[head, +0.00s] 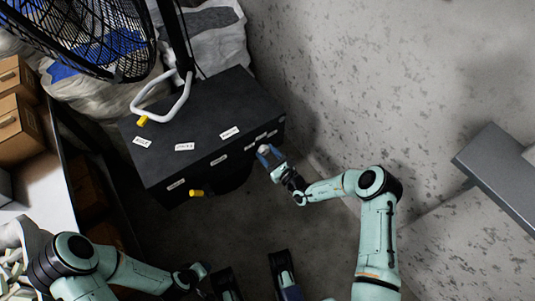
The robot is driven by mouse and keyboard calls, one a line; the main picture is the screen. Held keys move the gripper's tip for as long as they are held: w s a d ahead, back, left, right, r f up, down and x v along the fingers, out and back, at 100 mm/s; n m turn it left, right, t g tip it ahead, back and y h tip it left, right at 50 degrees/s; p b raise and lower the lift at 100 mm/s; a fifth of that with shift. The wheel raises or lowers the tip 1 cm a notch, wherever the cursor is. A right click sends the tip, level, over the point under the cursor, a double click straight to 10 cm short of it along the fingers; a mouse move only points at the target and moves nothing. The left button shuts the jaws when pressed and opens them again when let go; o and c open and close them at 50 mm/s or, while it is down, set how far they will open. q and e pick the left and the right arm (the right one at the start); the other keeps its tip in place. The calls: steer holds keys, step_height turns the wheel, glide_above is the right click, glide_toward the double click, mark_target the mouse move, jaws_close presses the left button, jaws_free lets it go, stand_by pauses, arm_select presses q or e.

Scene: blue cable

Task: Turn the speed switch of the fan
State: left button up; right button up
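The black fan (85,35) with its round wire cage stands at the top left, on a dark pole. A black box (215,125) with several small white labels sits below it. My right gripper (268,153) is at the right end of the box's front face. Its blue fingertips look apart, with a small pale thing (264,149) at them; whether they grip it is too small to tell. I cannot make out which part is the speed switch. My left gripper (190,278) is low in the picture, away from the box, and its fingers are unclear.
A white bent tube (165,108) with a yellow end lies over the box top. A yellow-ended piece (197,193) sticks out at the box front. Cardboard boxes (15,125) stand left, pale sacks (215,45) behind. A concrete wall (370,80) bounds the right.

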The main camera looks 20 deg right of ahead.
arm_select(q)
steer(key=shift+s+d+r, duration=0.1)
arm_select(e)
steer(key=shift+m, duration=0.5)
steer(key=m, duration=0.3)
steer(key=shift+m+p, duration=0.4)
steer(key=m, duration=0.4)
steer(key=shift+s+f+m+t, duration=0.1)
steer(key=shift+m+t, duration=0.2)
steer(key=shift+m, duration=0.1)
steer(key=m+p, duration=0.1)
steer(key=m, duration=0.4)
steer(key=shift+a+m+h, duration=0.15)
steer(key=shift+m+h, duration=0.15)
steer(key=shift+m, duration=0.1)
arm_select(q)
steer(key=s+r, duration=0.1)
steer(key=s+d+g, duration=0.1)
steer(key=shift+s+d+r, duration=0.2)
steer(key=shift+s+r, duration=0.15)
steer(key=shift+r, duration=0.05)
arm_select(e)
steer(key=m, duration=0.5)
steer(key=shift+a+m+t+h, duration=0.1)
steer(key=shift+m+t+h, duration=0.2)
steer(key=o, duration=1)
steer(key=shift+o, duration=0.2)
